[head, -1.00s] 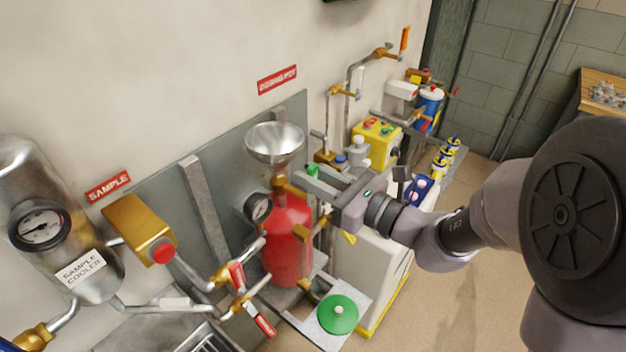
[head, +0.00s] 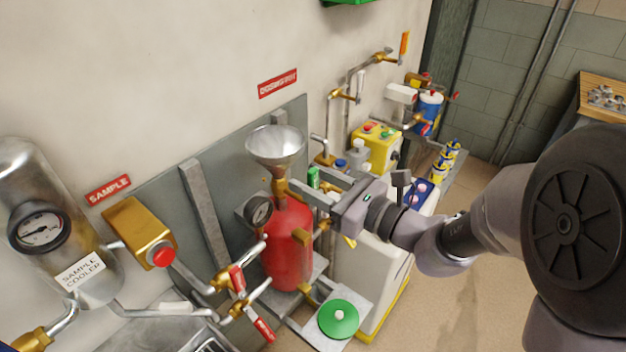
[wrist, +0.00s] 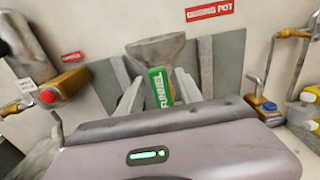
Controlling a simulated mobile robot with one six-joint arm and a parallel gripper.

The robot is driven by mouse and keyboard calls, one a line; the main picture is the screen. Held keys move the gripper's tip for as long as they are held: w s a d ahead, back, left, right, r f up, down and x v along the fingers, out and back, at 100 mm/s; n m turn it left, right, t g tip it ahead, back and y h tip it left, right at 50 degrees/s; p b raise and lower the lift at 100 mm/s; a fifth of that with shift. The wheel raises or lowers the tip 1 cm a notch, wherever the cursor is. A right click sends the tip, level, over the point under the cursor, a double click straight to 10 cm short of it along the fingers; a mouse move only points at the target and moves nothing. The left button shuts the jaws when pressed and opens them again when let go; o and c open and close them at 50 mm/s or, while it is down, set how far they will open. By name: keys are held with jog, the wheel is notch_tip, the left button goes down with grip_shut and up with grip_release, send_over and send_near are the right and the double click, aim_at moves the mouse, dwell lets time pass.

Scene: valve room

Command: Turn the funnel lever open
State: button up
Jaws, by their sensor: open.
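The funnel lever (wrist: 160,86) has a green handle marked FUNNEL and stands roughly upright in the wrist view. It lies between the two fingers of my gripper (wrist: 157,92), which are open on either side of it; whether either finger touches it I cannot tell. In the head view only part of the green handle (head: 313,178) shows, beside my gripper (head: 307,184). The metal funnel (head: 276,145) sits above a brass valve (head: 280,187) on top of the red pot (head: 288,245). My fingers partly hide the valve.
A pressure gauge (head: 259,212) is left of the valve. Red-handled sample valves (head: 237,280) and the sample cooler (head: 60,235) are at the left. A green disc (head: 338,318) sits below the pot. A yellow box (head: 376,147) and bottles stand behind my gripper.

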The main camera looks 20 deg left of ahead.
jog(key=p+v, duration=0.2)
jog(key=v, duration=1.5)
jog(key=shift+d+p, duration=0.2)
jog(key=shift+p, duration=0.2)
jog(key=shift+s, duration=0.2)
